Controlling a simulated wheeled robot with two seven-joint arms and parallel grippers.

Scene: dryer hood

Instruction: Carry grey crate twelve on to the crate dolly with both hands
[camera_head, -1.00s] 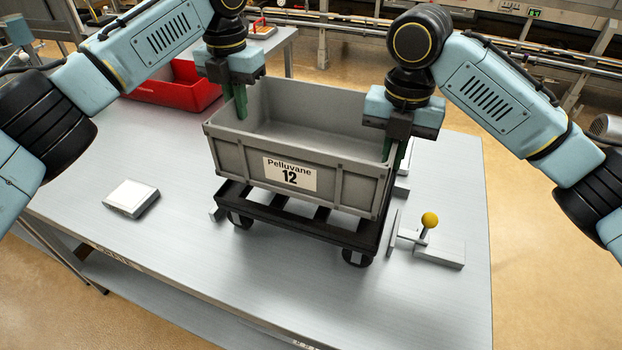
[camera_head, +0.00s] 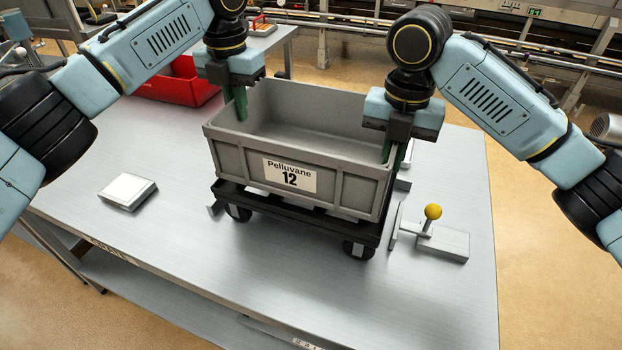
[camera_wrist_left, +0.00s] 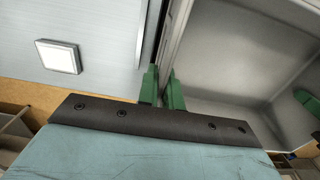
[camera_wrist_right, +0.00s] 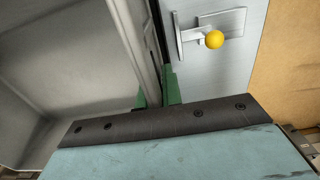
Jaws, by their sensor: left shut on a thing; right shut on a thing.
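The grey crate (camera_head: 322,187), labelled "Pelluvane 12", is level above the black crate dolly (camera_head: 340,231) on the table. A narrow dark gap shows between them at the front; I cannot tell whether they touch. My left gripper (camera_head: 240,105) is shut on the crate's left wall, with green fingers on either side of it. My right gripper (camera_head: 395,151) is shut on the right wall. The left wrist view shows the left fingers (camera_wrist_left: 162,90) astride the rim, and the right wrist view shows the right fingers (camera_wrist_right: 158,92) likewise. The crate looks empty inside.
A lever with a yellow knob (camera_head: 433,212) on a metal block stands just right of the dolly. A flat white box (camera_head: 127,192) lies to the left. A red bin (camera_head: 181,84) is behind. The steel table (camera_head: 200,260) is clear in front.

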